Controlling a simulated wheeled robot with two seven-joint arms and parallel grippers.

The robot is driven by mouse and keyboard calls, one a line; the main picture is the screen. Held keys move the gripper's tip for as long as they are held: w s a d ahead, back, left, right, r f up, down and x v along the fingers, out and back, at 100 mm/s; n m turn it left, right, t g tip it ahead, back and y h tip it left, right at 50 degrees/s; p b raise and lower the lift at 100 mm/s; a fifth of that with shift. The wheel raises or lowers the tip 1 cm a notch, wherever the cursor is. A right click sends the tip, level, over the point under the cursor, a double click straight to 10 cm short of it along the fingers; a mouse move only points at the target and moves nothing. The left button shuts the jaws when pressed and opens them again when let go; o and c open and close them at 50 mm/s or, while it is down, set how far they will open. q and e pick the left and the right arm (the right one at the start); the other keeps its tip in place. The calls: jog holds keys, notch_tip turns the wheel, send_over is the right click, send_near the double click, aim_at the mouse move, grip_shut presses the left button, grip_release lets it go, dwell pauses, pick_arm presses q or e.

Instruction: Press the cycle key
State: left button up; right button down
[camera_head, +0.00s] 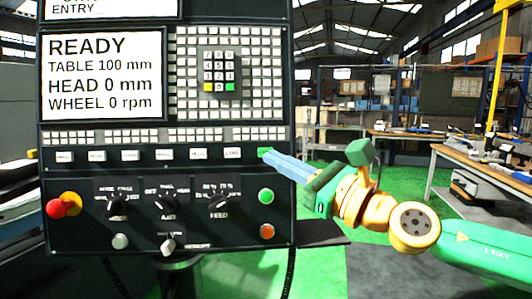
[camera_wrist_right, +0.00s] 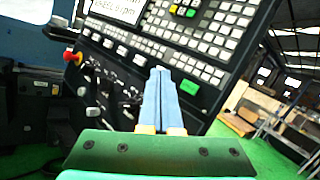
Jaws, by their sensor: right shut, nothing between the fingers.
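The control panel (camera_head: 150,215) carries a row of keys below its screen. The green key (camera_head: 264,151) at the right end of this row appears to be the cycle key; its lettering is too small to read. My right gripper (camera_head: 270,156) has its blue fingers shut and empty, pointing at the panel, with the tips beside the green key in the head view. In the right wrist view, the right gripper's fingertips (camera_wrist_right: 158,71) lie left of the green key (camera_wrist_right: 189,88). I cannot tell whether they touch the panel. My left gripper is out of view.
The screen (camera_head: 103,75) reads READY with wheel 0 rpm. Below the key row are dials, a red knob (camera_head: 56,208), a green round button (camera_head: 266,196) and an orange one (camera_head: 267,231). A workbench (camera_head: 480,165) stands at the right, beyond open green floor.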

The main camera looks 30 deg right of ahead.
jog(key=shift+w+d, duration=0.15)
jog(key=w+d+f+p, duration=0.1)
jog(key=w+d+p, duration=0.3)
jog(key=w+p, duration=0.3)
jog(key=shift+w+f+p, duration=0.3)
jog(key=shift+p, duration=0.75)
jog(key=shift+r, duration=0.1)
dwell(1.2)
jog(key=shift+w+d+p, duration=0.15)
jog(key=shift+w+p, duration=0.2)
jog(key=shift+p, duration=0.15)
